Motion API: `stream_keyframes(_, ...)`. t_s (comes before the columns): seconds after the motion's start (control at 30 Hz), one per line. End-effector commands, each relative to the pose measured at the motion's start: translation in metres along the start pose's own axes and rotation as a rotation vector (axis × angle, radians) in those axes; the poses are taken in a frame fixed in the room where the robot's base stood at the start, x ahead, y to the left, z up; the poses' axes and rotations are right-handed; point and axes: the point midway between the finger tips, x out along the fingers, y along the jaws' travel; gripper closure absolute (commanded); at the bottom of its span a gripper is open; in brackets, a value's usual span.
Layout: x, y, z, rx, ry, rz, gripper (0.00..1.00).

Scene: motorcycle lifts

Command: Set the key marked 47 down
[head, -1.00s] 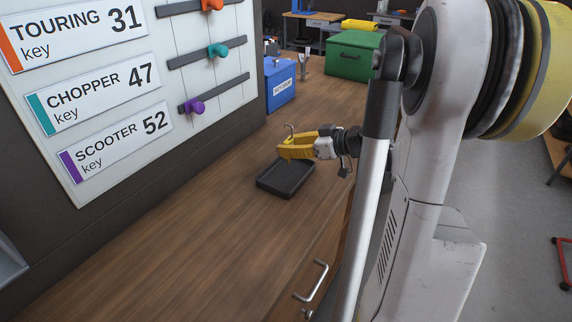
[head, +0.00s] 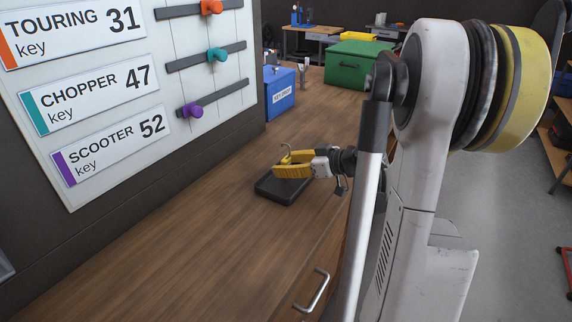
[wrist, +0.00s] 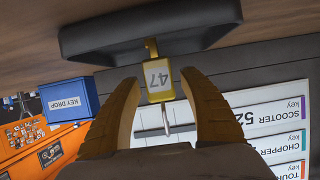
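The key marked 47 (wrist: 159,80) is a yellow-framed tag with a pale face. In the wrist view it sits between my fingers, the number upside down, with a silver hook at one end and a yellow end towards the black tray (wrist: 95,40). My gripper (wrist: 158,85) has its fingers spread, with a gap visible on each side of the tag. In the head view my gripper (head: 279,170) is low over the tray (head: 272,192), and the hook shows above the fingers. Whether the key touches the tray floor is hidden.
A key board (head: 120,20) with labels and coloured pegs stands at the left. A blue key drop box (head: 280,92) and a green box (head: 352,65) stand farther back. The wooden worktop (head: 170,240) in front of the tray is clear.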

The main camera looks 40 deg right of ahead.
Motion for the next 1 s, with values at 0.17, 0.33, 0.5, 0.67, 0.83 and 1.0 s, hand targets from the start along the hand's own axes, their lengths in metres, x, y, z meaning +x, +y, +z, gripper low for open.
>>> stream_keyframes(0.17,0.0,0.0,-0.001,0.0,0.0,0.0,0.5)
stream_keyframes(0.33,-0.013,0.001,-0.005,0.002,0.0,0.004,0.5)
stream_keyframes(0.5,-0.05,0.002,-0.006,0.002,0.0,0.006,0.5)
stream_keyframes(0.67,-0.086,0.001,-0.006,0.002,0.0,0.005,0.5)
stream_keyframes(0.83,-0.112,0.001,-0.005,0.001,0.0,0.003,0.5)
stream_keyframes(1.0,-0.121,0.0,-0.004,0.0,0.0,0.0,0.5)
